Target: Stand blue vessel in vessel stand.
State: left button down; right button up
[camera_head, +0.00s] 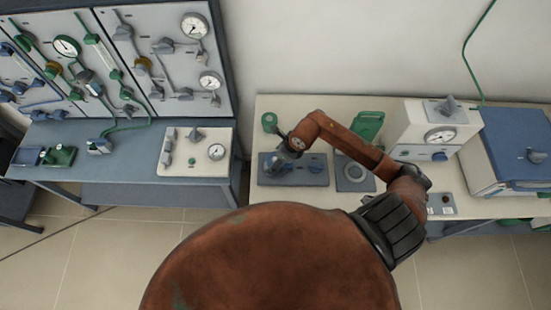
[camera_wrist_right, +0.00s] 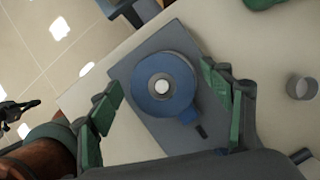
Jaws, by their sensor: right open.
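A blue round body (camera_wrist_right: 166,88) with a pale round centre, which looks like the blue vessel, is on a flat grey-blue plate (camera_wrist_right: 165,137) in the right wrist view. My right gripper (camera_wrist_right: 170,96) is open, its green-padded fingers on either side of the blue body and apart from it. In the head view my right gripper (camera_head: 287,151) is over the left part of the plate (camera_head: 293,181) and partly hides what is there. I cannot tell for sure which thing is the vessel stand. My left gripper does not show clearly.
A grey device with a round dish (camera_head: 354,172) stands right of the plate. Green items (camera_head: 368,124) lie behind it. A white gauge box (camera_head: 432,133) and a blue-topped furnace (camera_head: 516,145) stand farther right. A small grey ring (camera_wrist_right: 301,87) is right of my fingers.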

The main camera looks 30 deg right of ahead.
jog(key=shift+f, duration=0.1)
jog(key=v, duration=1.2)
